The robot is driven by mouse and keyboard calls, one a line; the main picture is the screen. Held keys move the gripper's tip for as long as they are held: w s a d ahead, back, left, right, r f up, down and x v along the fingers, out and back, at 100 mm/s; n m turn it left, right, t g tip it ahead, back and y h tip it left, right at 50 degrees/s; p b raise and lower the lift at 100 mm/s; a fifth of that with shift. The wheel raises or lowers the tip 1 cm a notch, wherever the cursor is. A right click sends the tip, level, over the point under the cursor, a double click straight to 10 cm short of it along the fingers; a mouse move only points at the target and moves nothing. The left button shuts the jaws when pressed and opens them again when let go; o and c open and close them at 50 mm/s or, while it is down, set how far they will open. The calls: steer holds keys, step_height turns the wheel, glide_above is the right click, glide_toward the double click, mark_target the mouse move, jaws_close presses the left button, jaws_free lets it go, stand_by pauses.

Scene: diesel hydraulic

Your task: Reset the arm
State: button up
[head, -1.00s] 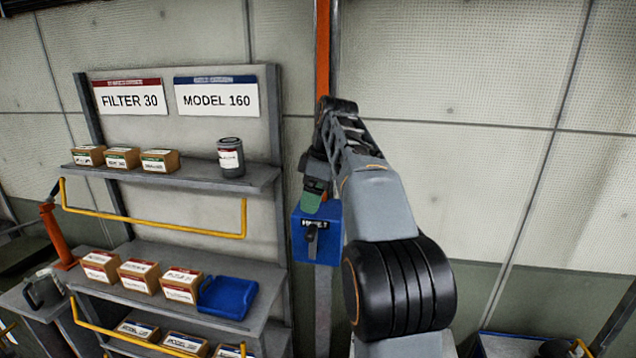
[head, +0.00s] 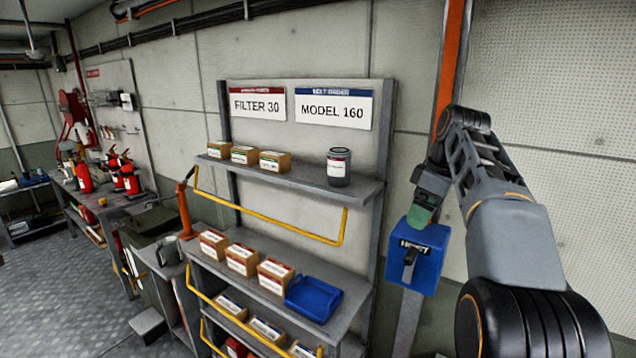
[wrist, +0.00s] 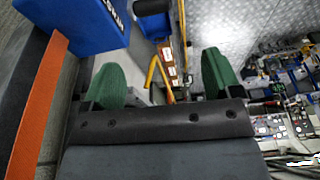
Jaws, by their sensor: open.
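My arm rises at the right of the head view, and its gripper (head: 424,205) hangs at the far end, partly overlapping a blue hoist box with a black lever (head: 424,252). In the wrist view the two green fingers of my gripper (wrist: 160,82) stand wide apart with nothing between them. The blue hoist box also shows at the upper left of the wrist view (wrist: 75,22), beside the left finger. I cannot tell whether the gripper touches it.
A shelf rack (head: 290,182) holds several boxes, a grey canister (head: 339,167) and a blue tray (head: 313,298). A yellow rail (head: 270,225) runs along its front. Fire extinguishers (head: 130,176) stand on a bench at left. The floor (head: 45,275) at left is open.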

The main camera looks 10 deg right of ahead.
steer(key=s+a+f+m+t+h, duration=0.1)
steer(key=s+a+f+m, duration=0.3)
steer(key=s+f, duration=0.5)
steer(key=s+a+f+m+t+h, duration=0.1)
steer(key=s+a+f+m+t, duration=0.1)
steer(key=s+a+f+m, duration=0.3)
steer(key=s+a+f, duration=0.2)
steer(key=s+f, duration=0.2)
steer(key=f, duration=0.1)
steer(key=shift+m, duration=0.3)
steer(key=shift+s+f, duration=0.15)
steer(key=shift+f, duration=0.3)
steer(key=shift+c, duration=0.3)
